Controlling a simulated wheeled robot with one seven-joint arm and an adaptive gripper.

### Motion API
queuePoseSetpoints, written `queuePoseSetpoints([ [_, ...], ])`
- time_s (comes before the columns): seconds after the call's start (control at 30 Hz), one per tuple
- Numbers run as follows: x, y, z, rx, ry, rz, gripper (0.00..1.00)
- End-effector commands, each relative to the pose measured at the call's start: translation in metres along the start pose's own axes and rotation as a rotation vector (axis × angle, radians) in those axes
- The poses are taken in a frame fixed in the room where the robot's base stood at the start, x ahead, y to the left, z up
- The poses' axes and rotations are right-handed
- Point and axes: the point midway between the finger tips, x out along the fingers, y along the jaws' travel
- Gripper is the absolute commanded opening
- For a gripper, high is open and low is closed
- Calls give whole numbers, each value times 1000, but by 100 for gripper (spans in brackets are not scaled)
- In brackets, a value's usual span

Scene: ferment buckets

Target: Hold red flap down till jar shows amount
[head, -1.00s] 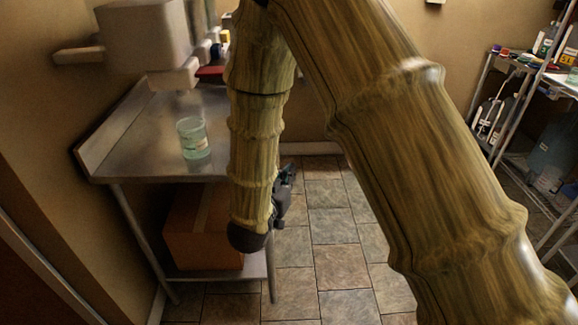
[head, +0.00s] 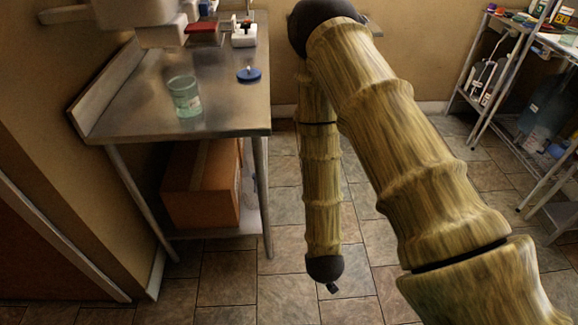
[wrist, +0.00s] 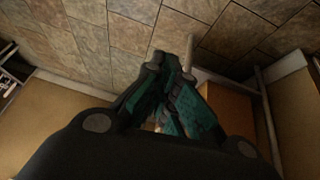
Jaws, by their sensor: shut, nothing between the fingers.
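A pale green see-through jar (head: 185,98) stands upright on the steel table (head: 232,112) in the head view. I cannot tell how much it holds. The beige dispenser (head: 118,10) is above and behind the jar, cut off by the top edge. A red flat piece (head: 203,33) shows beside the dispenser's lower part; I cannot tell whether it is the flap. My gripper (wrist: 172,62) is shut and empty in the wrist view, over the floor. In the head view my arm hangs right of the table, with the gripper mostly hidden behind its end.
A blue round lid-like thing (head: 249,74) and a white device (head: 244,37) are on the table. A cardboard box (head: 200,188) sits on the shelf below. Tiled floor is open between.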

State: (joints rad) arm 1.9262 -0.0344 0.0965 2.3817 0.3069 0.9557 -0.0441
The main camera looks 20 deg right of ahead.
Motion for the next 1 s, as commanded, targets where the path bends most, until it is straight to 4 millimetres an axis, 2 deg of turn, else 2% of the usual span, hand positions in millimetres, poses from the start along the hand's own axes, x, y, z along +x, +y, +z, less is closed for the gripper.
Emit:
queuePoseSetpoints([
  [0.03, 1, 8, 36, -17, -87, -18, 0],
  [0.1, -1, 18, 80, -42, -198, -46, 0],
  [0.2, -9, 29, 129, -71, -328, -77, 0],
  [0.33, -21, 39, 170, -96, -440, -104, 0],
  [0.4, -25, 42, 182, -103, -472, -111, 0],
  [0.5, -28, 43, 189, -108, -492, -117, 0],
  [1.0, -27, 43, 189, -108, -491, -117, 0],
])
